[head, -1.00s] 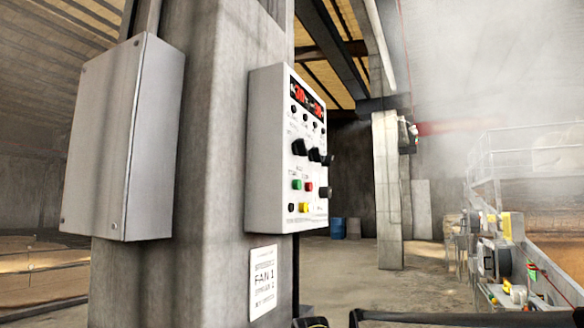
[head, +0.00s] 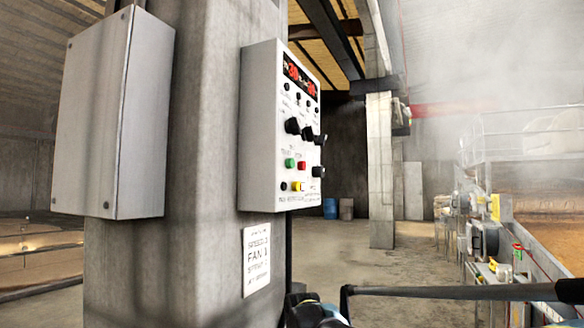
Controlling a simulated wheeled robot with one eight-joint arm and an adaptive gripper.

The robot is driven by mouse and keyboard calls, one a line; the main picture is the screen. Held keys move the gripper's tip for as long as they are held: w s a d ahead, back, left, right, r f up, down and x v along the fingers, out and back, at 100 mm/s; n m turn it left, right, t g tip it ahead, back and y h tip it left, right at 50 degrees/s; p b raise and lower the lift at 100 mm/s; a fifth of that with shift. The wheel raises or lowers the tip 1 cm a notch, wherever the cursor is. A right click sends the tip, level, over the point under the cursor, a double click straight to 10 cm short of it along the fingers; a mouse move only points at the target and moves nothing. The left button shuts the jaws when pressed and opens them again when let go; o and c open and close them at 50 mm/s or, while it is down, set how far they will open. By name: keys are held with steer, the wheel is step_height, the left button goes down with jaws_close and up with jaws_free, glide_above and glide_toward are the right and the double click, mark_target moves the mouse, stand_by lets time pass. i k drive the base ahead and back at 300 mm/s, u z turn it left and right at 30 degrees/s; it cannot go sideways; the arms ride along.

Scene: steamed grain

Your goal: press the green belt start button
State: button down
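A white control panel (head: 258,125) is mounted on a concrete column at the middle left of the head view. A green button (head: 290,163) is on its front face, beside a red button (head: 301,166). The small labels are too blurred to read, so I cannot tell whether this green button is the belt start. My gripper's fingertips are not to be made out; only dark parts, perhaps of my arm, show at the bottom edge.
Black knobs (head: 292,126), a yellow button (head: 298,186) and a red display share the panel. A grey box (head: 118,115) is on the column's left. Machinery (head: 480,238) stands at right. Open floor lies between.

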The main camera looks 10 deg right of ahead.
mark_target(290, 163)
steer(key=z, duration=0.3)
steer(key=k, duration=0.4)
steer(key=z, duration=0.85)
steer(key=k, duration=1.6)
steer(key=z, duration=0.05)
